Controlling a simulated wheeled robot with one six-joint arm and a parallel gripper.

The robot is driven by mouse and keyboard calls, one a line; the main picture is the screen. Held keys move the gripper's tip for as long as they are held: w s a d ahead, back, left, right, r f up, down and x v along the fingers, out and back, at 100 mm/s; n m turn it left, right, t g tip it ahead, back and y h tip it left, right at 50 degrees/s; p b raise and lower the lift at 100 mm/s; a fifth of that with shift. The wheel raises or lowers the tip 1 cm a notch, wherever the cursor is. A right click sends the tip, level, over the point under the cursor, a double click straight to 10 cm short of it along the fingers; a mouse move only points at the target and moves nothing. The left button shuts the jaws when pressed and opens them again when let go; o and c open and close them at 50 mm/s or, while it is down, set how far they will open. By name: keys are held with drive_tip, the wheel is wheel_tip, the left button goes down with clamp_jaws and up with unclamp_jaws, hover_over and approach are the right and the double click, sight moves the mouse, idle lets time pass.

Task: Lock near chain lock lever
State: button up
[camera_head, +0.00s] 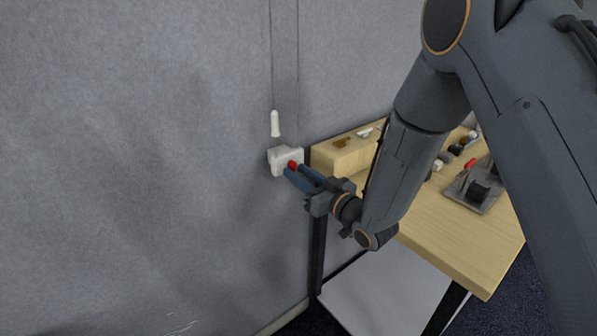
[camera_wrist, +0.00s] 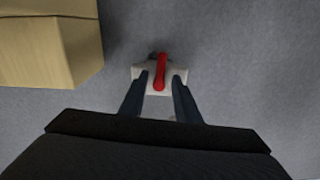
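The chain lock is a white block (camera_head: 275,160) on the grey wall, with a small red lever (camera_head: 292,165) on its right side. In the wrist view the red lever (camera_wrist: 160,72) stands out lengthwise across the white lock body (camera_wrist: 147,73). My gripper (camera_head: 293,171) is at the lock, its fingertips close beside the lever. In the wrist view my two fingers (camera_wrist: 161,79) stand apart, one on each side of the lever, with a gap showing on both sides. I cannot tell whether a fingertip touches the white body.
A white pull (camera_head: 275,124) hangs on a cord just above the lock. A wooden table (camera_head: 455,240) stands close to the right, with a raised wooden block (camera_head: 330,160) near the lock and several small items on top. The wall at left is clear.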

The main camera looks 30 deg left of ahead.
drive_tip(key=shift+w+a, duration=0.1)
drive_tip(key=shift+a, duration=0.15)
drive_tip(key=shift+c, duration=0.2)
clamp_jaws()
drive_tip(key=shift+n+b, duration=0.6)
drive_tip(key=shift+n, duration=0.1)
drive_tip(key=shift+o, duration=0.2)
unclamp_jaws()
